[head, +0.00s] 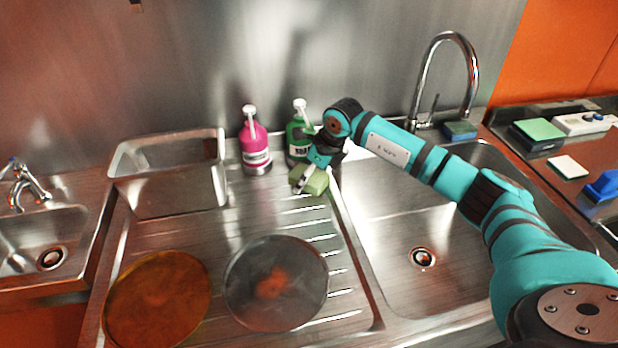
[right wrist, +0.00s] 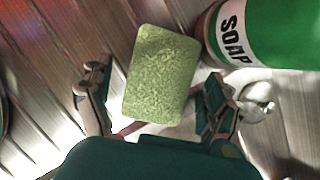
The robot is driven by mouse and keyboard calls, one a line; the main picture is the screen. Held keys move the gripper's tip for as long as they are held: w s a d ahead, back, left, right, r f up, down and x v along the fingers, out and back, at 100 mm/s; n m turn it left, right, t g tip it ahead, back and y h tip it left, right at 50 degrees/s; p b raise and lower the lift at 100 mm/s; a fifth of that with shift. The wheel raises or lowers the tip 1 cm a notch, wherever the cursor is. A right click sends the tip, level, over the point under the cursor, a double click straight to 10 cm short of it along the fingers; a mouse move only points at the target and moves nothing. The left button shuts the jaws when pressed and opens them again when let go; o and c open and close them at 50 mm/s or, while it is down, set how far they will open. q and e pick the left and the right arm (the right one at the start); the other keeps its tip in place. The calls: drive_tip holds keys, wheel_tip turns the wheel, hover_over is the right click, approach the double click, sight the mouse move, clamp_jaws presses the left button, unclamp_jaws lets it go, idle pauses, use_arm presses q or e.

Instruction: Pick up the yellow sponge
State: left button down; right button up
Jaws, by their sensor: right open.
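The sponge (head: 316,182), yellow-green in these pictures, lies on the ribbed steel drainboard, in front of the green soap bottle (head: 297,140). In the right wrist view the sponge (right wrist: 160,75) shows whole, its porous top facing the camera. My right gripper (head: 309,174) is at the sponge, partly covering it in the head view. In the right wrist view its open fingers (right wrist: 157,92) stand on both sides of the sponge's near end, with gaps to each side. My left gripper is in no view.
A pink soap bottle (head: 255,150) stands left of the green one. An empty steel tray (head: 170,185) and two round pans (head: 158,300) (head: 300,300) are on the drainboard. The sink basin (head: 390,225) is right, with a blue sponge (head: 460,130) behind it.

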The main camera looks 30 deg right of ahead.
drive_tip(key=shift+f+b, duration=0.25)
drive_tip(key=shift+b, duration=0.05)
idle(0.5)
drive_tip(key=c, duration=0.8)
